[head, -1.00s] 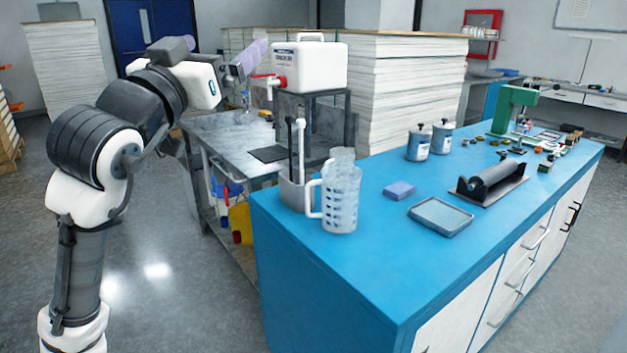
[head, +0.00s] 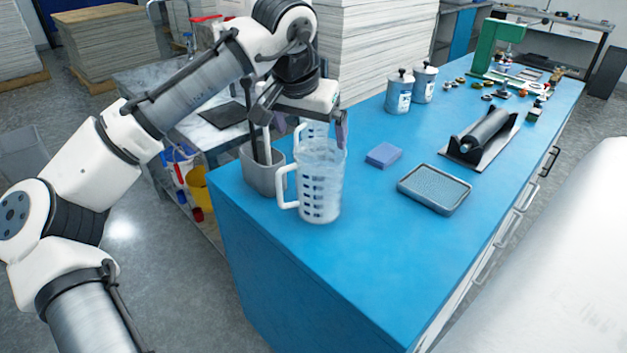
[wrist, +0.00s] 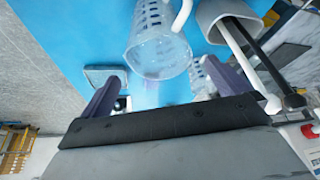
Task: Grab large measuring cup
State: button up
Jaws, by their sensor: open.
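The large measuring cup (head: 320,185) is clear with dark markings and a white handle on its left. It stands upright near the corner of the blue counter. A second clear measuring cup (head: 313,130) stands just behind it, partly hidden. My gripper (head: 311,130) is open and empty, pointing down above and behind the large cup. In the wrist view the large cup (wrist: 160,50) shows beyond and between the spread fingers (wrist: 168,92), with its rim toward me. I see no contact with it.
A grey holder (head: 260,178) with upright rods stands close to the left of the cups. A blue sponge (head: 384,155) and a grey tray (head: 434,189) lie to the right. Two canisters (head: 398,92) stand farther back. The counter's front is clear.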

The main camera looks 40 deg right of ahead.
send_over(310, 186)
jog(key=w+d, duration=0.1)
jog(key=d, duration=0.2)
notch_tip(310, 186, down, 7)
jog(key=shift+a+p+x, duration=0.25)
jog(key=shift+p+x, duration=0.25)
jog(key=shift+x, duration=0.75)
jog(key=shift+a+p+x, duration=0.2)
jog(key=shift+p+x, duration=0.3)
jog(key=shift+x, duration=0.75)
jog(key=shift+w+f, duration=0.1)
jog(key=c, duration=0.9)
